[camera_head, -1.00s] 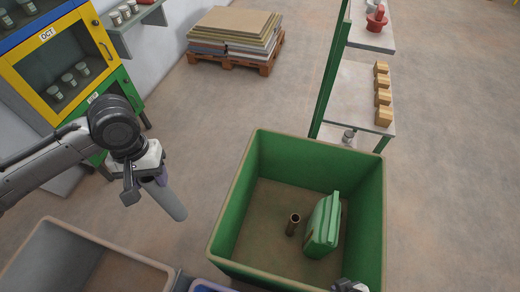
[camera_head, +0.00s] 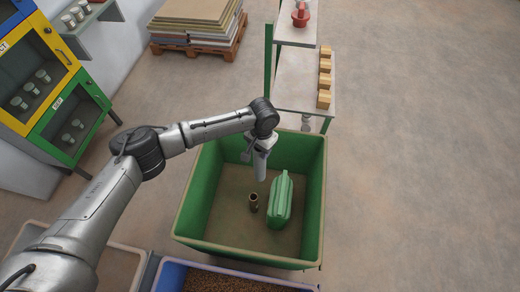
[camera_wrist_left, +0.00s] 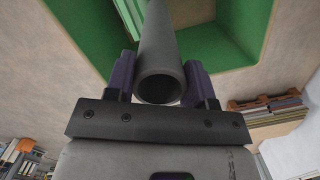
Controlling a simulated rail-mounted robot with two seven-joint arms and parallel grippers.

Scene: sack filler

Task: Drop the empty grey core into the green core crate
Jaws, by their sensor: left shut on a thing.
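My left gripper (camera_head: 261,148) is over the green core crate (camera_head: 313,170), near its far side. It is shut on the grey core (camera_head: 260,168), a hollow tube that hangs down steeply in the head view. In the left wrist view the core (camera_wrist_left: 160,50) sits between the two dark fingers with its open end toward the camera. The crate also shows there, in green (camera_wrist_left: 203,45). Inside the crate, a short brown tube (camera_head: 254,203) stands on the floor and a green canister (camera_head: 281,200) is beside it. My right gripper is not in view.
A bin of brown grains with a blue rim (camera_head: 165,276) stands in front of the crate. A shelf (camera_head: 300,78) with several wooden blocks (camera_head: 324,80) is behind it. A pallet with stacked boards (camera_head: 197,22) and a yellow and green cabinet (camera_head: 65,105) stand further off.

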